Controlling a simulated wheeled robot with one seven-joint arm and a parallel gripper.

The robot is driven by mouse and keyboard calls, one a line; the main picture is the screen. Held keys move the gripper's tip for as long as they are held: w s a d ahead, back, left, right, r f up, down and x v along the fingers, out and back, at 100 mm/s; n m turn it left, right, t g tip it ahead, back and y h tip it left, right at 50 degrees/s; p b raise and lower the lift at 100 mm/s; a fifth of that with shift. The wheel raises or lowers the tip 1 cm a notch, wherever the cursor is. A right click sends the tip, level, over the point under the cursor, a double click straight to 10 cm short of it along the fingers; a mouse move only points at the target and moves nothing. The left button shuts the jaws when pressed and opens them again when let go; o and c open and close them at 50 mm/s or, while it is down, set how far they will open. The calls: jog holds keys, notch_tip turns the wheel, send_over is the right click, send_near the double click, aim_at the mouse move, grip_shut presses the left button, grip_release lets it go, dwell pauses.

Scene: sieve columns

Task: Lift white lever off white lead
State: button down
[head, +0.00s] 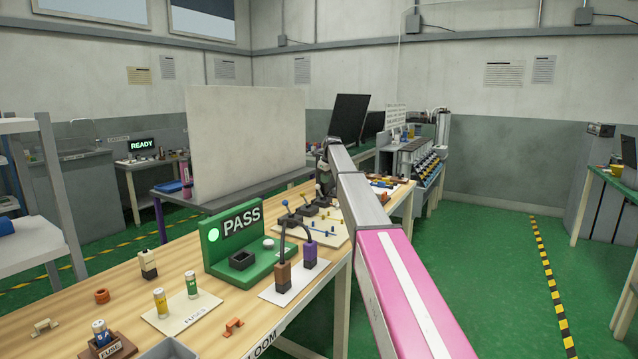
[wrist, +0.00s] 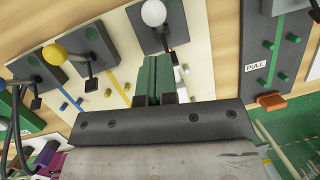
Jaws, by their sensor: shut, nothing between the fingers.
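The white lever's round knob (wrist: 153,12) shows at the top middle of the wrist view, in front of a dark block (wrist: 178,22). A thin dark shaft runs from it down toward the pale board (wrist: 198,48). Short white pegs (wrist: 178,73) stand on the board below it, just right of my fingers. In the head view my arm hides much of this area.
The yellow lever (wrist: 54,54) and a yellow lead (wrist: 118,80) lie to the left, with a blue lead (wrist: 70,98) beyond. A dark fixture marked PULL (wrist: 262,65) with green pegs stands at right. The green PASS stand (head: 238,240) is nearer on the bench.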

jog(key=v, duration=1)
jog(key=shift+a+r, duration=0.2)
jog(key=shift+a, duration=0.05)
jog(key=shift+w, duration=0.1)
